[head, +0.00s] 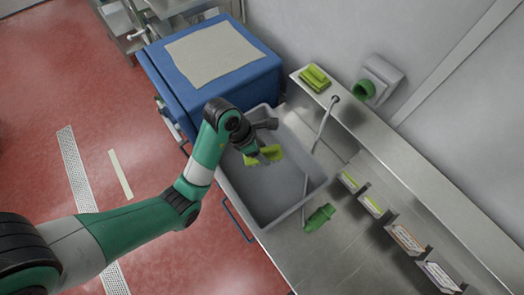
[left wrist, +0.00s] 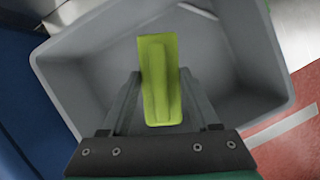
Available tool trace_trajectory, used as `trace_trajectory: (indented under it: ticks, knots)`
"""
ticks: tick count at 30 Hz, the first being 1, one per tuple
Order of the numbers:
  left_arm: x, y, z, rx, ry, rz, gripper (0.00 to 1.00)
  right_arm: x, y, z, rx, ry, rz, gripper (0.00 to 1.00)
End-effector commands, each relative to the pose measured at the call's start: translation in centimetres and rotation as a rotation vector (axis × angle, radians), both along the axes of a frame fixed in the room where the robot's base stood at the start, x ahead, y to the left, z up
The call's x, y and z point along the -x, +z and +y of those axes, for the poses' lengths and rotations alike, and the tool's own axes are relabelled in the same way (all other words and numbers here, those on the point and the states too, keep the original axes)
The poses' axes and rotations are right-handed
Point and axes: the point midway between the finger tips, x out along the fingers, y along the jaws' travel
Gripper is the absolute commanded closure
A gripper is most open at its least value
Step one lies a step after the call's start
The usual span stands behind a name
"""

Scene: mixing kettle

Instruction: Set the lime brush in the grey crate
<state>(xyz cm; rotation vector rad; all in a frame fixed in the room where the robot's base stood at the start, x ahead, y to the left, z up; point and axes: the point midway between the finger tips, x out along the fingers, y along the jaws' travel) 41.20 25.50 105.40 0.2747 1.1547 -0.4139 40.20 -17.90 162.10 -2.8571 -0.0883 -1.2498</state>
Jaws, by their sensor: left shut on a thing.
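The lime brush (head: 270,156) is a flat lime block with a raised ridge, and it shows up close in the left wrist view (left wrist: 158,75). My left gripper (head: 268,153) is shut on it, with one dark finger on each side. The grey crate (head: 306,192) is an open rectangular bin on the steel counter. In the left wrist view the crate (left wrist: 270,95) spreads out beyond the brush. The brush is over the crate's opening; its exact height above the floor is hard to tell. My right gripper is not in view.
A green nozzle (head: 320,217) lies on the counter beside the crate. A blue cabinet (head: 212,80) stands behind the crate. Several labelled holders line the counter at right.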

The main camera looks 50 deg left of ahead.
Motion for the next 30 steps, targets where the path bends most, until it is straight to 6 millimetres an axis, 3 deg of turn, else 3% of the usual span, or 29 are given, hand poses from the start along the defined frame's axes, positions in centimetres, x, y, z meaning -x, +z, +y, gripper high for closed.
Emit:
trace_trajectory:
  ticks: [1, 8, 18, 23, 30]
  knots:
    - [-0.1, -0.9, -0.1, -0.001, 0.0, -0.003, 0.9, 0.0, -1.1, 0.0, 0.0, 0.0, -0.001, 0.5]
    - [0.0, -0.9, -0.1, -0.002, 0.0, -0.002, 0.9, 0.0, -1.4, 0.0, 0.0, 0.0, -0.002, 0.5]
    - [0.0, -7.0, -0.1, -0.001, 0.0, 0.0, 0.9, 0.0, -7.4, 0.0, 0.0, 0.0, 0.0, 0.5]
    - [0.0, -7.1, -0.1, -0.001, 0.0, 0.0, 0.9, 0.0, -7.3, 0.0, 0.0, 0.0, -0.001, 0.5]
    - [0.0, -10.6, -0.1, 0.0, 0.001, 0.001, 0.9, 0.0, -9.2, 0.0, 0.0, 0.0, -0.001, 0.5]
